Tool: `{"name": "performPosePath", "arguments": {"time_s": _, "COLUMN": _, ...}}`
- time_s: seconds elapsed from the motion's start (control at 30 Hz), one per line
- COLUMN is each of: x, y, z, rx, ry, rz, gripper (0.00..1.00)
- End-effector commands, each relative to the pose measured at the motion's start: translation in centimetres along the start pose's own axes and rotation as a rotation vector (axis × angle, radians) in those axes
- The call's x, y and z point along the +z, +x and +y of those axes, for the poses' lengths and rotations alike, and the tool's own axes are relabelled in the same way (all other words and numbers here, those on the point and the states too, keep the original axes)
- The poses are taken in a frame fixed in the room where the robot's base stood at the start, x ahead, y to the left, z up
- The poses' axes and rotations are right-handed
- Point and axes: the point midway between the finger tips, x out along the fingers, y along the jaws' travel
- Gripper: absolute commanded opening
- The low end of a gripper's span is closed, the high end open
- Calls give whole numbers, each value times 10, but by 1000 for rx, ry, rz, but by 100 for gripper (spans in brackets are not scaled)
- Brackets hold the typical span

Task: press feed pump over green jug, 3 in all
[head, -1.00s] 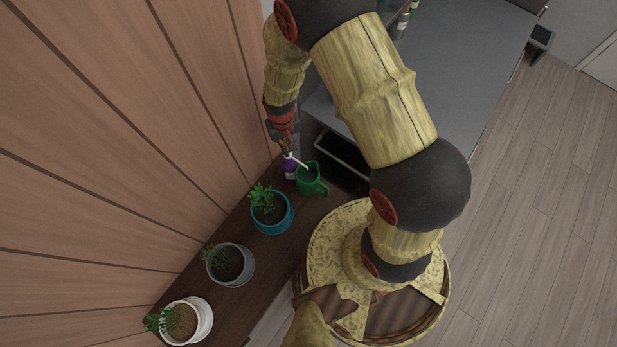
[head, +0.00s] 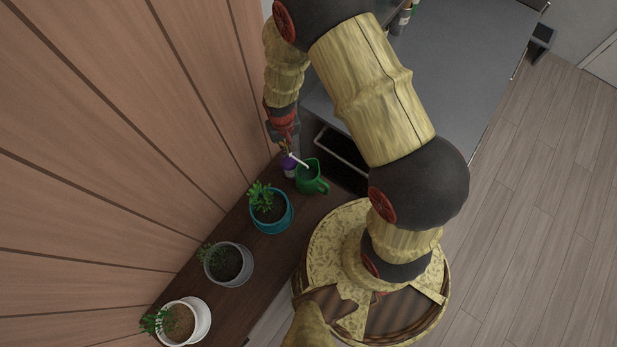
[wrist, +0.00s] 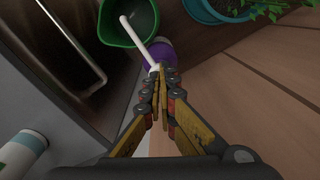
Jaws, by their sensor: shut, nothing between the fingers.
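The feed pump is a purple bottle (head: 289,168) with a white head and spout (head: 299,161). It stands on the dark shelf beside the green jug (head: 315,186), and the spout reaches over the jug's mouth. In the wrist view the spout (wrist: 135,38) also points over the open green jug (wrist: 128,22), with the purple bottle (wrist: 160,52) under the fingers. My gripper (wrist: 160,72) is shut and empty, its fingertips right at the pump head. Whether they touch it, and how far the head is pressed, I cannot tell.
A teal plant pot (head: 286,221) stands just in front of the jug, with a grey pot (head: 246,268) and a white pot (head: 205,318) further along the dark shelf (head: 228,224). A wooden wall borders the left. A grey counter (head: 455,75) lies to the right.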

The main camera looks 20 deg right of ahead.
Motion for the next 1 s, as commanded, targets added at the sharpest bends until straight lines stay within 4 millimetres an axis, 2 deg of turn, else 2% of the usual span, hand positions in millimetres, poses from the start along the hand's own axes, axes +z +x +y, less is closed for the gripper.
{"name": "performPosePath", "arguments": {"time_s": 0.37, "x": 0, "y": -1, "z": 0, "rx": 0, "ry": 0, "rz": -1, "gripper": 0}}
{"name": "performPosePath", "arguments": {"time_s": 1.0, "x": 0, "y": -32, "z": 0, "rx": 0, "ry": 0, "rz": -1, "gripper": 0}}
